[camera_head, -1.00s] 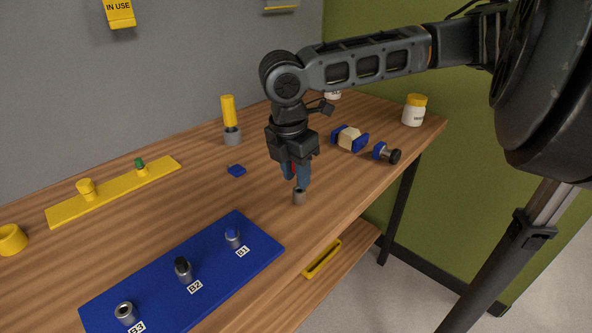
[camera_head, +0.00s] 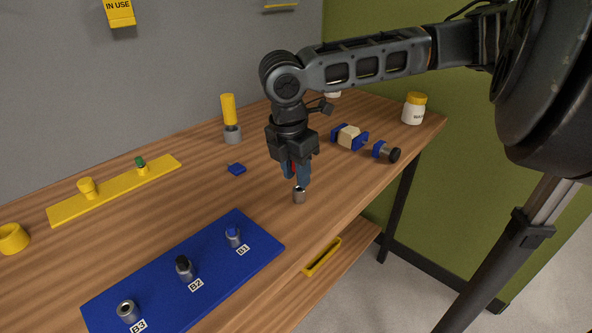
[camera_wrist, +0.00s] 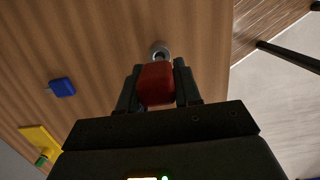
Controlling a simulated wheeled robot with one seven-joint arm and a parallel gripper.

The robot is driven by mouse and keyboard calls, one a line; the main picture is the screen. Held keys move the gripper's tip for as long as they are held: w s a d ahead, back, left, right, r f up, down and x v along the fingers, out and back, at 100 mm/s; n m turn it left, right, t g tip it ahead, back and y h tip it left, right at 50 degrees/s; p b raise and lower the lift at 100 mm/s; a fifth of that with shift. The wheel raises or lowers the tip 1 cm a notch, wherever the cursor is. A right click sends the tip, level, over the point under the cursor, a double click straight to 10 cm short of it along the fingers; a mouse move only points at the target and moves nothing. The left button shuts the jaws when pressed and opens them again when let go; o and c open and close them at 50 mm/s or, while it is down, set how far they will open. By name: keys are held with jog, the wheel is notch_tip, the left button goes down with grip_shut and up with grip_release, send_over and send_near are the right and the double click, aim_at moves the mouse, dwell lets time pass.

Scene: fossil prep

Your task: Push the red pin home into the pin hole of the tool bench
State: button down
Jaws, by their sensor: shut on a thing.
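My gripper (camera_head: 296,176) points down over the tool bench (camera_head: 200,190), shut on the red pin. In the wrist view the red pin (camera_wrist: 156,84) shows as a red block between the two dark fingers. In the head view only a sliver of red shows between the fingers. A small grey metal socket (camera_head: 299,196), apparently the pin hole, stands on the wood directly below the fingertips. It also shows in the wrist view (camera_wrist: 159,48) just beyond the red pin. The lower end of the pin is hidden, so I cannot tell whether it is inside the socket.
A blue board (camera_head: 215,268) with sockets B1, B2 and B3 lies at the front. A yellow strip (camera_head: 115,190), a small blue piece (camera_head: 237,169) and a yellow-handled tool (camera_head: 230,120) are to the left. Blue-and-cream parts (camera_head: 349,137) and a jar (camera_head: 414,108) are at right.

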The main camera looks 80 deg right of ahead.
aim_at(297, 191)
jog(key=shift+f, duration=0.15)
jog(key=shift+f+b, duration=1)
jog(key=shift+f, duration=0.75)
dwell(0.8)
jog(key=c, duration=0.7)
grip_release()
notch_tip(297, 191, up, 7)
jog(key=p, duration=0.7)
jog(key=shift+r, duration=0.1)
